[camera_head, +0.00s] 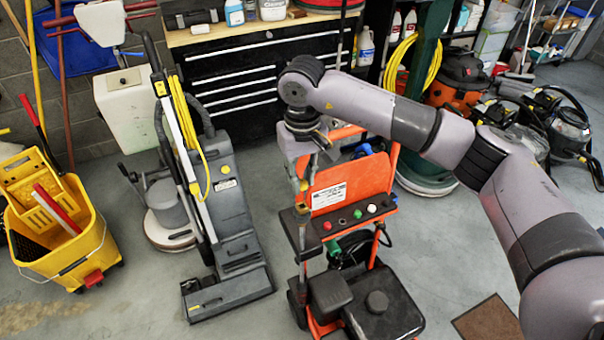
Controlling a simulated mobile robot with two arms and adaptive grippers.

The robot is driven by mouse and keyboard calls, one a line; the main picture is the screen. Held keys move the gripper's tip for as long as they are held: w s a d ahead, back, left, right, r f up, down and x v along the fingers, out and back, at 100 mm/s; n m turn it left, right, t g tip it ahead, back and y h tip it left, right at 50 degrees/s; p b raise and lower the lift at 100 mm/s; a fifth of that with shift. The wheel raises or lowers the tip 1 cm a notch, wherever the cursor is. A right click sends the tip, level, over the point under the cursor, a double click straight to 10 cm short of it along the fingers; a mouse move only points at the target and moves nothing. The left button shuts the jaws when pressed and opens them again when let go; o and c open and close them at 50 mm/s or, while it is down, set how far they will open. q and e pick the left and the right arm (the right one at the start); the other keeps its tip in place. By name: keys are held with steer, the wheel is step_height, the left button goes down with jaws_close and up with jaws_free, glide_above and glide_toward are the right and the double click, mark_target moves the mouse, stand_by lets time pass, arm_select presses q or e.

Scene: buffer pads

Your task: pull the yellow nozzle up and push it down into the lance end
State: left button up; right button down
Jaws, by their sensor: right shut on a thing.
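My right gripper (306,172) points down above the orange pressure washer (355,180), at its left side. It is shut, and a small yellow piece, which looks like the yellow nozzle (303,185), shows at its tips. The lance (302,236) stands upright at the left side of the washer, just below the gripper. My left gripper is not in view.
A grey floor machine (230,205) stands left of the washer, and a yellow mop bucket (75,245) is at the far left. A workbench (255,28) with drawers is behind. Vacuums (463,80) stand at the back right. Bare floor lies around the washer.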

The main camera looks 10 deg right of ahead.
mark_target(302, 188)
steer(key=shift+s+f+b, duration=0.15)
steer(key=shift+f+b, duration=0.1)
steer(key=shift+f, duration=0.45)
steer(key=shift+s+f+b, duration=0.15)
steer(key=shift+f+b, duration=0.1)
steer(key=shift+f, duration=0.45)
steer(key=shift+w+f+b, duration=0.15)
steer(key=shift+f+b, duration=0.15)
steer(key=shift+f, duration=0.85)
steer(key=shift+b, duration=0.5)
steer(key=shift+b, duration=0.5)
steer(key=shift+b, duration=0.45)
